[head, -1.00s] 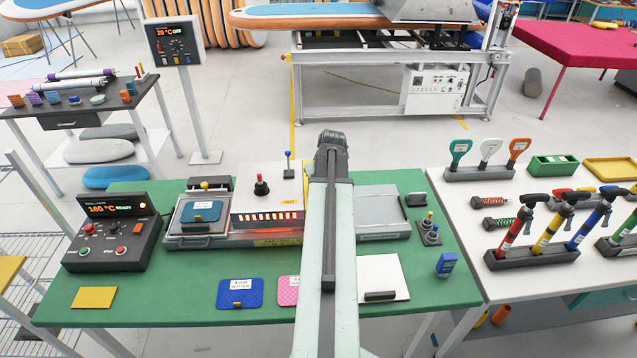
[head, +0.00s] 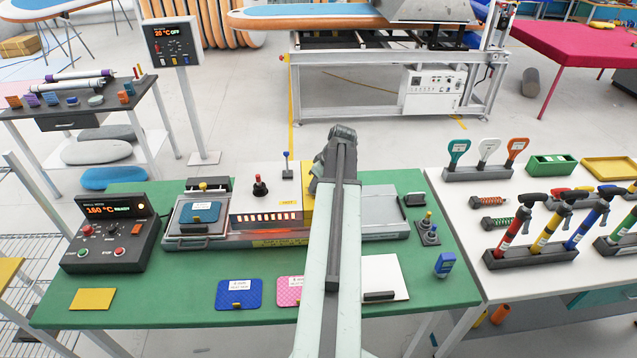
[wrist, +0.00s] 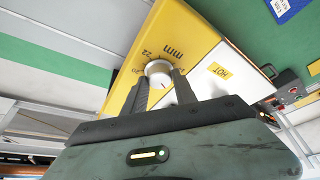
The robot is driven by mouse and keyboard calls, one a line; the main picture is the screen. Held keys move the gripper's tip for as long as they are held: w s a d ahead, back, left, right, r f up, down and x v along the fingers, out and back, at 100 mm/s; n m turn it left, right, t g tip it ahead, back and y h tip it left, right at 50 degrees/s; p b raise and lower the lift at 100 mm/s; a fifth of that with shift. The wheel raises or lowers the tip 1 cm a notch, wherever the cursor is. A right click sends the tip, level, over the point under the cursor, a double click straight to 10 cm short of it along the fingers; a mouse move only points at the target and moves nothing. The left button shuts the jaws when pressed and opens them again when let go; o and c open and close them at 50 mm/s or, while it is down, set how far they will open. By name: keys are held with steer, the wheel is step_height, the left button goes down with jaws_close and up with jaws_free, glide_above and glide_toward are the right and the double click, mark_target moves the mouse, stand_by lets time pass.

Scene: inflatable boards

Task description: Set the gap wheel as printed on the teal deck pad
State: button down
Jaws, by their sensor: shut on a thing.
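The gap wheel (wrist: 158,70) is a small white round knob with a dark mark, on the face of a yellow housing (wrist: 192,35) printed "mm" and "22". My gripper (wrist: 161,86) is shut on the wheel, one dark finger on each side. In the head view the wheel and fingertips are hidden behind my arm; part of the yellow housing (head: 307,208) shows beside it. The teal deck pad (head: 200,213) lies on the press plate at left, with a pale label whose print is too small to read.
The control box (head: 112,233) shows 160 °C at left on the green bench (head: 190,316). A blue pad (head: 239,293), a pink pad (head: 289,290) and a white plate (head: 384,272) lie in front.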

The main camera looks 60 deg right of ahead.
steer(key=shift+a, duration=0.1)
steer(key=c, duration=1)
jaws_free()
steer(key=shift+w+f, duration=0.1)
steer(key=shift+r+p, duration=0.4)
steer(key=shift+r, duration=0.05)
steer(key=p+v, duration=0.6)
steer(key=v, duration=0.1)
